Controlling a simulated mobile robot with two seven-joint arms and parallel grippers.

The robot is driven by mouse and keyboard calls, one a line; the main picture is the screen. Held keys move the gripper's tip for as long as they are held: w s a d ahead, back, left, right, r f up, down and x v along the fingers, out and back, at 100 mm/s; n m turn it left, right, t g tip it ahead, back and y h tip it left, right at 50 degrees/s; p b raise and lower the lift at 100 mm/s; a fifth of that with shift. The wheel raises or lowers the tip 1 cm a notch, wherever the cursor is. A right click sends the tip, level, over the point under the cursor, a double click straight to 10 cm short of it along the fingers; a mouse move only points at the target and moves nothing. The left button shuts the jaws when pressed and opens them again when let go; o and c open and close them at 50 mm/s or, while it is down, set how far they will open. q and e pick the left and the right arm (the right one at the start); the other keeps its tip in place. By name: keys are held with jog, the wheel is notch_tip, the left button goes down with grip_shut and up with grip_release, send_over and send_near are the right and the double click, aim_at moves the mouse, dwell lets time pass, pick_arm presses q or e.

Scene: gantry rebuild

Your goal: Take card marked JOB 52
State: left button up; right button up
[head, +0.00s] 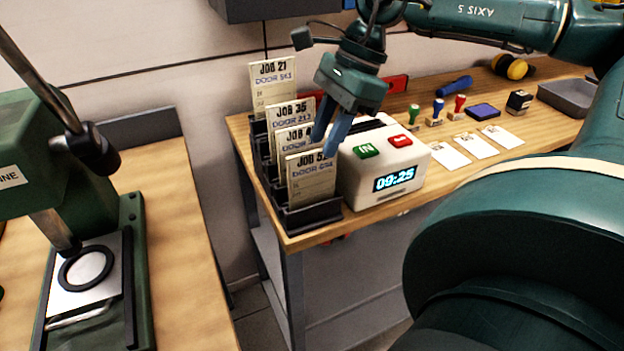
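The card marked JOB 52 (311,180) stands upright in the front slot of a dark stepped rack (312,215). The end of its marking is partly covered by a finger. My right gripper (325,148) comes down from above at the card's top right corner. Its two blue-grey fingers are apart, so it is open. One fingertip overlaps the card's top edge; the other is in front of the card behind. I cannot tell whether either finger touches the card. My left gripper is not in view.
Cards JOB 21 (272,85), JOB 35 (289,112) and a partly hidden one (290,145) stand behind. A white time clock (385,160) reading 09:25 is close on the right. Stamps (438,112) and paper slips (475,146) lie farther right. A green machine (135,230) is at left.

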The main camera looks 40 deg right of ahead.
aim_at(312, 160)
jog(key=shift+a+p+x, duration=0.15)
jog(key=shift+p+x, duration=0.05)
jog(key=shift+x, duration=1.1)
jog(key=shift+a+p+x, duration=0.15)
jog(key=shift+p+x, duration=0.05)
jog(key=shift+x, duration=1.1)
jog(key=shift+r, duration=0.15)
jog(key=shift+c, duration=0.2)
grip_shut()
jog(key=shift+w, duration=0.1)
